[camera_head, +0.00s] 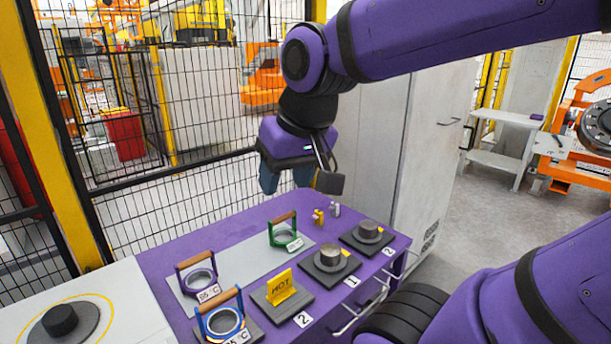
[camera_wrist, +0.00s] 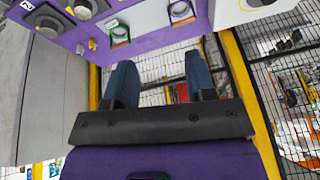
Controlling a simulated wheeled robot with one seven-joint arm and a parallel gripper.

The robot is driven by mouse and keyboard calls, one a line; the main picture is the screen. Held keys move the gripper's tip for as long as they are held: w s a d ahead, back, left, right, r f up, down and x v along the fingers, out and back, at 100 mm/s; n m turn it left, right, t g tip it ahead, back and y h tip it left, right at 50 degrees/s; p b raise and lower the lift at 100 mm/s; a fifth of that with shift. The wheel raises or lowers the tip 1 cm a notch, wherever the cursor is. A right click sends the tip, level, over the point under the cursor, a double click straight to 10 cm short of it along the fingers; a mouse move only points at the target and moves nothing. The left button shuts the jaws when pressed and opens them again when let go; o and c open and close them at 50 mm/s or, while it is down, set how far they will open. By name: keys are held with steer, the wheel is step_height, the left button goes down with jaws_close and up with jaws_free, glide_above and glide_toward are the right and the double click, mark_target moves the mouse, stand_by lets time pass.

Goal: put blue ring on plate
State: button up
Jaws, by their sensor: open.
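The blue ring (camera_head: 207,325), in a frame with a brown handle and a temperature label, stands at the near left of the purple table (camera_head: 160,262). A dark plate edge shows beside its base; I cannot tell how fully it rests on it. Dark square plates stand to the right: one with a yellow HOT sign (camera_head: 281,288), and two with grey cylinders (camera_head: 330,258) (camera_head: 368,229). My gripper (camera_head: 286,181) is open and empty above the table's far side, away from the blue ring. Its two blue fingers show apart in the wrist view (camera_wrist: 160,72).
A purple ring (camera_head: 199,280) and a green ring (camera_head: 284,235) stand on a grey strip. Small yellow and white pieces (camera_head: 319,216) sit at the back. A mesh fence (camera_head: 205,190) and a grey cabinet (camera_head: 430,150) border the table. A white surface (camera_head: 95,285) lies left.

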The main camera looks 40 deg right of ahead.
steer(key=shift+s+d+r+n+t, duration=0.15)
steer(key=shift+s+n, duration=0.15)
steer(key=shift+s, duration=0.3)
steer(key=shift+s+d+r+n+t, duration=0.15)
steer(key=shift+s+n, duration=0.15)
steer(key=shift+s, duration=0.3)
steer(key=shift+s+d+r+n+t, duration=0.15)
steer(key=shift+s+n, duration=0.15)
steer(key=shift+s, duration=0.3)
